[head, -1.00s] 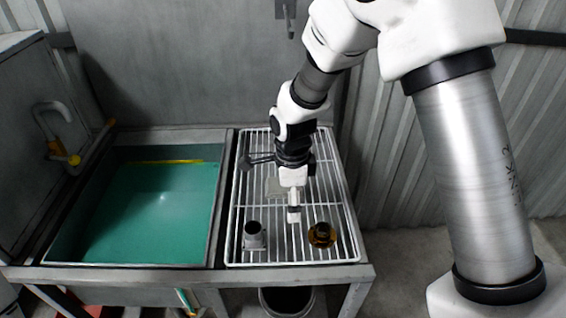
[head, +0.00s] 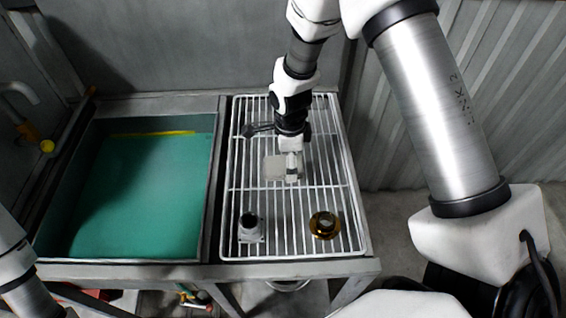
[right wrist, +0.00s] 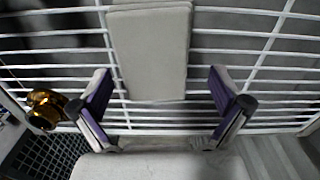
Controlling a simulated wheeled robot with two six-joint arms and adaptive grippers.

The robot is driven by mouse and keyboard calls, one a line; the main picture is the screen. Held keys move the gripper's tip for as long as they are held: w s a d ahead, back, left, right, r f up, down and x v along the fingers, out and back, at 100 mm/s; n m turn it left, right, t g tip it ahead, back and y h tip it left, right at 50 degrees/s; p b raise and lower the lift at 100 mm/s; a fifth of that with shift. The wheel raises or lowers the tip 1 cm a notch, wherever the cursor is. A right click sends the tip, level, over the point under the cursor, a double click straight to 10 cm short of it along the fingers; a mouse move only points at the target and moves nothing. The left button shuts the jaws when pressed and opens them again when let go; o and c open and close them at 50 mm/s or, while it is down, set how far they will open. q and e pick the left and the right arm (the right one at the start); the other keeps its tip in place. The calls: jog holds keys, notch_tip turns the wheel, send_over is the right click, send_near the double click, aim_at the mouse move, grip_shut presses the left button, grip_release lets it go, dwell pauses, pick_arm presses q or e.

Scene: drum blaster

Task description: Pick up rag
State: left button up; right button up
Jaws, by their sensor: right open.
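The rag (head: 274,168) is a flat, pale grey-beige folded piece lying on the white wire rack (head: 233,215). My right gripper (head: 292,178) is over the rack at the rag's right side in the head view and hides part of it. In the right wrist view the rag (right wrist: 150,60) extends from the top edge toward the space between the two purple-lined fingers of the open gripper (right wrist: 163,105). One finger is on each side of the rag's near end, apart from it. The height gap is hard to judge. My left gripper is out of view.
A grey metal fitting (head: 250,229) and a brass ring-shaped part (head: 324,226) stand on the front of the rack. A dark tool (head: 257,129) lies behind the rag. A basin with a green bottom (head: 135,200) is at left; a wall is behind.

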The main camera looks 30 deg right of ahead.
jog(key=shift+s+r, duration=0.1)
jog(key=shift+s+a+r, duration=0.15)
jog(key=shift+c, duration=1.3)
jog(key=c, duration=0.9)
jog(key=shift+r, duration=0.1)
notch_tip(320, 180, up, 10)
jog(key=shift+f+b, duration=0.15)
jog(key=shift+b, duration=0.4)
jog(key=shift+o, duration=0.2)
